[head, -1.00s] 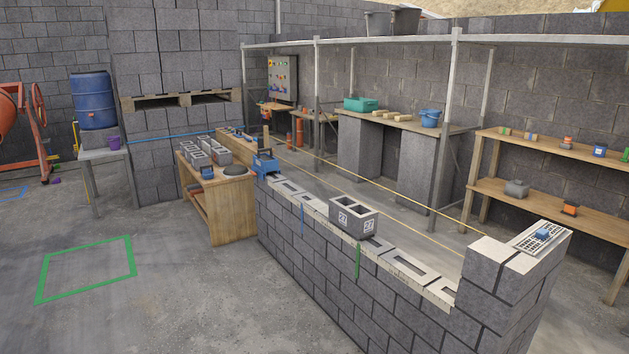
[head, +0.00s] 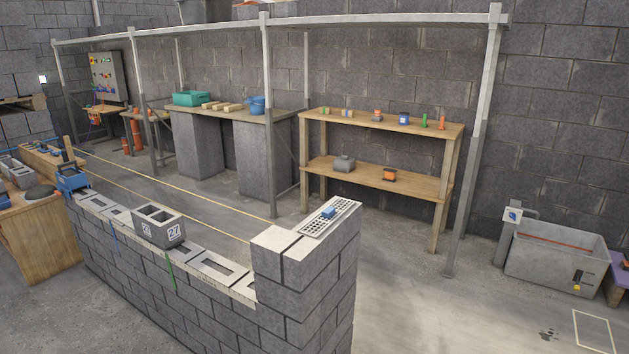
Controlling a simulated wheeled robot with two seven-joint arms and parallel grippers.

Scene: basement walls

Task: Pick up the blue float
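A small blue block-shaped piece (head: 328,212) lies on a pale perforated plate (head: 343,207) on top of the raised end of the block wall. It looks like the blue float, but it is too small to tell for sure. A larger blue tool (head: 72,181) sits at the far left end of the wall. Neither of my grippers shows in the head view.
The grey block wall (head: 305,300) stands between me and a wooden shelf unit (head: 385,187) holding small items. A grey hollow block (head: 160,226) sits on the wall. A grey tank (head: 555,262) stands at the right. Floor (head: 440,315) right of the wall is clear.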

